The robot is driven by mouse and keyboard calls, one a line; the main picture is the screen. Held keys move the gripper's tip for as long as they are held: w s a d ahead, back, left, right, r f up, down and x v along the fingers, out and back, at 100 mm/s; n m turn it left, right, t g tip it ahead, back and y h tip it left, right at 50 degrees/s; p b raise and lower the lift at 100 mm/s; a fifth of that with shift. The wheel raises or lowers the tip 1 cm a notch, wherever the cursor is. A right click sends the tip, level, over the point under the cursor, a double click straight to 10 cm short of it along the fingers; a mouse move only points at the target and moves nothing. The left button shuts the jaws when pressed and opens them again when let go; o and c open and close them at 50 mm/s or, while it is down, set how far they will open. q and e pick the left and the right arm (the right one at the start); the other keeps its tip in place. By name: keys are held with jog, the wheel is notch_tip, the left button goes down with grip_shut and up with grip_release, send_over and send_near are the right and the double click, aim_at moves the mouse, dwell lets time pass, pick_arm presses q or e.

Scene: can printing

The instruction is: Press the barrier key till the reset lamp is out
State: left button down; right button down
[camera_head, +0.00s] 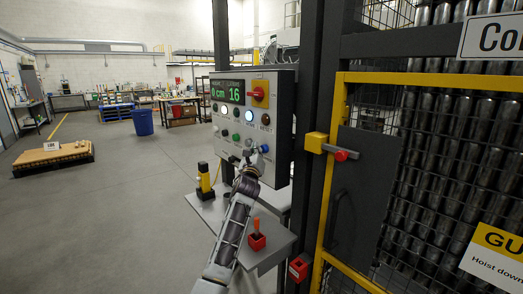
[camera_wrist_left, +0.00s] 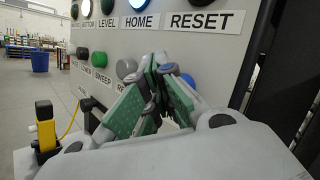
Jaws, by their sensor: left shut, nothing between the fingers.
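A grey control panel (camera_head: 280,150) stands ahead, with a green display (camera_head: 229,91) and rows of lamps and keys. The RESET lamp (camera_head: 266,119) looks dark; it shows at the top of the left wrist view (camera_wrist_left: 203,2). The HOME lamp (camera_head: 249,116) beside it glows white. A blue key (camera_head: 264,148) sits at the lower right; it shows partly behind my fingers (camera_wrist_left: 188,79). Its label is hidden, so I cannot confirm which key is the barrier key. My left gripper (camera_head: 248,157) is shut and empty at the lower row, fingertips (camera_wrist_left: 157,60) between the grey key (camera_wrist_left: 126,68) and the blue one. Contact is unclear.
Below the panel is a grey shelf (camera_head: 270,232) with a yellow-black device (camera_head: 204,181) and a red joystick (camera_head: 256,235). A yellow-framed mesh guard (camera_head: 395,79) with a red-handled latch (camera_head: 342,155) stands at right. Floor at left is open.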

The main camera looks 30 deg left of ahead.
pick_arm(q)
jog(key=shift+s+a+p, duration=0.25)
jog(key=shift+s+p, duration=0.15)
jog(key=shift+s, duration=0.3)
jog(key=shift+s+a, duration=0.1)
jog(key=s+p, duration=0.1)
jog(key=s+a, duration=0.1)
jog(key=s, duration=0.1)
jog(key=s+p, duration=0.1)
jog(key=shift+s+a+p, duration=0.2)
jog(key=shift+a+p, duration=0.1)
jog(key=shift+a, duration=0.1)
dwell(0.3)
jog(key=shift+f, duration=0.1)
dwell(0.7)
